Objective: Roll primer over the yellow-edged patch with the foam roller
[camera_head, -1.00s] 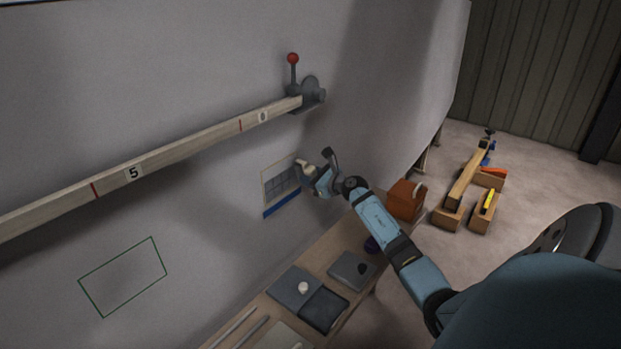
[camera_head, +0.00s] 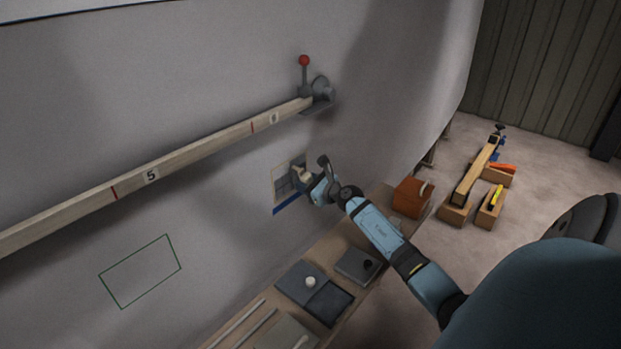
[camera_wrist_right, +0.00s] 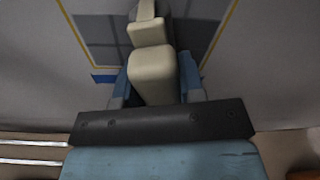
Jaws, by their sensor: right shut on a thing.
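The yellow-edged patch (camera_head: 280,184) is on the grey hull wall, with a blue strip along its lower edge. Dark grey areas divided by paler lines show inside its yellow edges (camera_wrist_right: 222,35) in the right wrist view. My right gripper (camera_head: 319,188) is at the patch's right side, shut on the foam roller. The roller's cream handle (camera_wrist_right: 152,75) runs from between the jaws towards the patch in the wrist view. The roller's head is partly hidden, and I cannot tell whether it touches the wall. My left gripper is not in view.
A wooden rail (camera_head: 200,155) with a red-knobbed lever (camera_head: 304,62) crosses the wall above the patch. A green-outlined rectangle (camera_head: 140,272) is at lower left. The bench (camera_head: 243,322) below carries dark trays (camera_head: 327,305) and an orange-brown box (camera_head: 410,197). Timber blocks stand on the floor at right.

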